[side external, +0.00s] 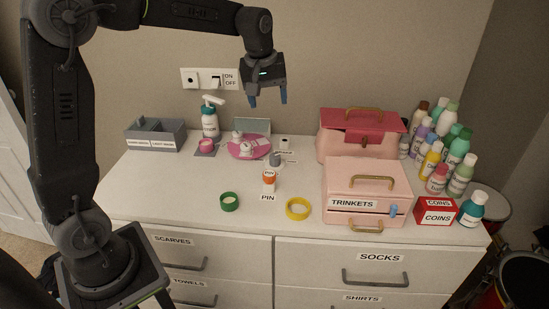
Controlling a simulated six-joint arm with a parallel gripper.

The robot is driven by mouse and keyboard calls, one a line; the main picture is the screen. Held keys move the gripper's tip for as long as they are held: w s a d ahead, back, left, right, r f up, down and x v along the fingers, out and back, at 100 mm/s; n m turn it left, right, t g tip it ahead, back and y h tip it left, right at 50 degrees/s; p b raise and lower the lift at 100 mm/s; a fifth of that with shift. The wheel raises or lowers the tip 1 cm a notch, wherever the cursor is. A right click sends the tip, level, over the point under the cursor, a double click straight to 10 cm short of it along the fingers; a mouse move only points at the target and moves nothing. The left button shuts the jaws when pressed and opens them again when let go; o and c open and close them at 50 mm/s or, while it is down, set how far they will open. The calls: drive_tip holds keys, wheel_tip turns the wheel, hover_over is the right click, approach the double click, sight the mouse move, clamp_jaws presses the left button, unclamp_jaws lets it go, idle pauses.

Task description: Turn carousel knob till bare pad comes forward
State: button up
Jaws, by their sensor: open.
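A pink round disc (262,151), which looks like the carousel, lies flat on the dresser top toward the back. Small pale items (246,148) sit on it; their details are too small to read, and I cannot make out a bare pad. A small grey cylinder (275,159) stands by the disc's right front edge; I cannot tell whether it is the knob. My gripper (267,99) points down with its blue-grey fingertips apart and nothing between them. It hangs in the air above the disc area, touching nothing.
A teal pump bottle (210,124) and grey bin (170,135) stand left. Pink boxes (366,180) and several bottles (459,150) crowd the right. The front left is clear.

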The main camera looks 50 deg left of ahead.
drive_tip(key=w+a+f+n+g, duration=0.1)
drive_tip(key=w+a+f+n, duration=0.3)
drive_tip(key=w+a+f, duration=0.3)
drive_tip(key=n+g, duration=0.1)
drive_tip(key=n, duration=0.2)
approach(275, 155)
drive_tip(key=f, duration=1.1)
drive_tip(key=shift+w+a, duration=0.15)
drive_tip(key=shift+a, duration=0.05)
drive_tip(key=c, duration=0.9)
